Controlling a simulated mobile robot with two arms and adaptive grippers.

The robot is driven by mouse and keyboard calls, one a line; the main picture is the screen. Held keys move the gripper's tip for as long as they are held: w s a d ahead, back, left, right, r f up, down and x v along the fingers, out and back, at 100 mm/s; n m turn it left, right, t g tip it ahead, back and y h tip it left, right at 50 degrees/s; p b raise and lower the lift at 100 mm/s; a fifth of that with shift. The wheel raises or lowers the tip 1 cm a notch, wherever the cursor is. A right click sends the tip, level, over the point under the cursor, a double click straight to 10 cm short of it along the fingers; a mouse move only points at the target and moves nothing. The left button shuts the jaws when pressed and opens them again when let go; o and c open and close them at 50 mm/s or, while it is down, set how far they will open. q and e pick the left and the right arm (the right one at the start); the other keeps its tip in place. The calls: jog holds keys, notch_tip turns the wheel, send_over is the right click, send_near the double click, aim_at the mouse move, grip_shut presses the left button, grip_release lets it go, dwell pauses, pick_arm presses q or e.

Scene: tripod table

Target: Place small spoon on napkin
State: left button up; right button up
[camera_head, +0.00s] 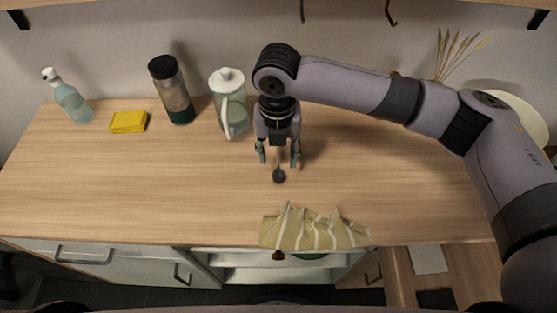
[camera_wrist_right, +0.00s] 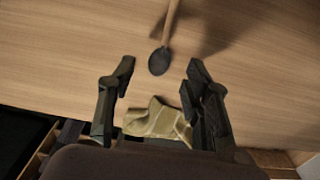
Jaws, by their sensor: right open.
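The small spoon (camera_head: 279,176) lies on the wooden counter, with a dark bowl toward the counter's front edge. In the right wrist view its dark bowl (camera_wrist_right: 159,61) and light wooden handle show between and beyond the fingertips. The napkin (camera_head: 314,231), olive with pale stripes, lies crumpled at the front edge and hangs slightly over it; it also shows in the right wrist view (camera_wrist_right: 158,120). My right gripper (camera_head: 278,163) is open, pointing down over the spoon's handle, with a finger on each side. No contact with the spoon shows. My left gripper is not in view.
A spray bottle (camera_head: 68,97), yellow sponge (camera_head: 128,121), dark-topped bottle (camera_head: 172,90) and glass pitcher (camera_head: 229,103) stand along the back of the counter (camera_head: 130,185). The pitcher is close to my right gripper. The left and centre counter is clear. An open drawer (camera_head: 430,262) sits at front right.

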aim_at(278, 169)
notch_tip(278, 169, down, 5)
jog(key=shift+w+d+f+p, duration=0.15)
jog(key=shift+p, duration=0.35)
jog(key=c, duration=1.1)
